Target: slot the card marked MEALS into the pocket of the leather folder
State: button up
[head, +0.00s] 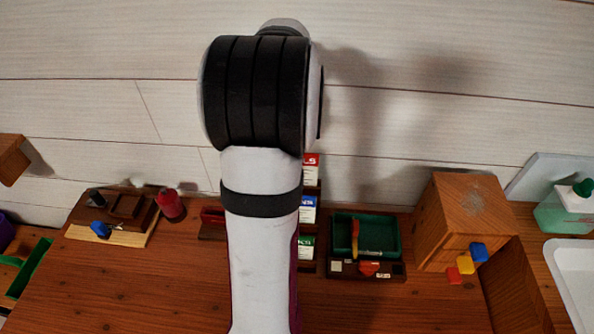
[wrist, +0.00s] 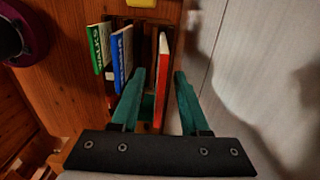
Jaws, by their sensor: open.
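Three cards stand in a dark rack (wrist: 149,40): a green card (wrist: 98,48), a blue card (wrist: 122,55) and a red-and-white card (wrist: 163,65). In the head view the red-topped card (head: 311,162) shows only the letters "LS", the rest hidden behind my arm; the blue card (head: 308,208) and green card (head: 307,246) are partly covered too. My gripper (wrist: 159,74) is open, its green fingers on either side of the red card's line in the wrist view; I see no contact. My gripper is hidden in the head view. I cannot make out the leather folder.
Right of the rack sit a green tray (head: 341,232) and a wooden block (head: 443,222) with coloured cubes. A wooden stand (head: 90,236) and red cup (head: 171,205) are at left. The wall is close behind the rack.

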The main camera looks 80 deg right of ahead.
notch_tip(320, 180, down, 2)
grip_shut()
jog(key=shift+r, duration=0.1)
dwell(0.5)
